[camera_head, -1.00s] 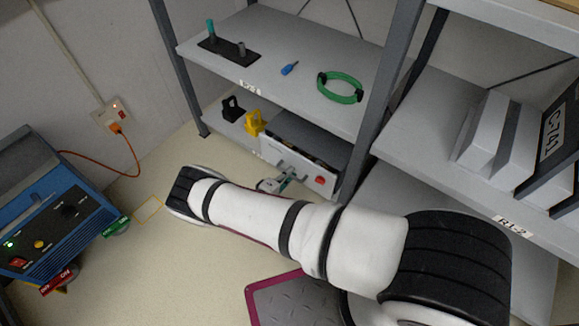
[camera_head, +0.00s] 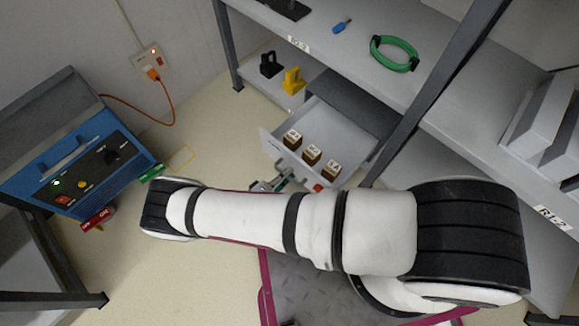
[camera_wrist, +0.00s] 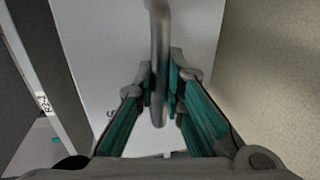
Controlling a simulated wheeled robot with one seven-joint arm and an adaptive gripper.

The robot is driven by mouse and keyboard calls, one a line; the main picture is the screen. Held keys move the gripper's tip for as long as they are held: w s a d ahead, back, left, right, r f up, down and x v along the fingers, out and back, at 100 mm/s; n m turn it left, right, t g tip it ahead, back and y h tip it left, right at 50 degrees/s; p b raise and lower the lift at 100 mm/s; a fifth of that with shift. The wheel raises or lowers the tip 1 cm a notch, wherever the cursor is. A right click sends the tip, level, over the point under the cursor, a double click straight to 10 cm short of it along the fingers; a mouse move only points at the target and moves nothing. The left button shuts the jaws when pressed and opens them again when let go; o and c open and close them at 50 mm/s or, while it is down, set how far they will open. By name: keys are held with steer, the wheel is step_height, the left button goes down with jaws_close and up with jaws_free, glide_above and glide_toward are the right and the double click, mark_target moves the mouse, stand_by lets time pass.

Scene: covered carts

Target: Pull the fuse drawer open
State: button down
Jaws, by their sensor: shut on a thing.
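The fuse drawer (camera_head: 268,141) is a light grey box pulled out from the lower shelf in the head view, with several small brown-and-white fuses (camera_head: 312,153) inside. In the head view my gripper (camera_head: 274,184) is at the drawer front, partly hidden by my arm.
Black (camera_head: 270,65) and yellow (camera_head: 293,80) padlock-like blocks stand on the lower shelf left of the drawer. A blue powered unit (camera_head: 75,150) stands at the left. Open floor (camera_head: 200,130) lies between it and the shelf.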

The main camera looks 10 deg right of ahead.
steer(key=shift+s+a, duration=0.2)
steer(key=shift+a, duration=0.25)
steer(key=c, duration=1.9)
jaws_free()
steer(key=v, duration=1.2)
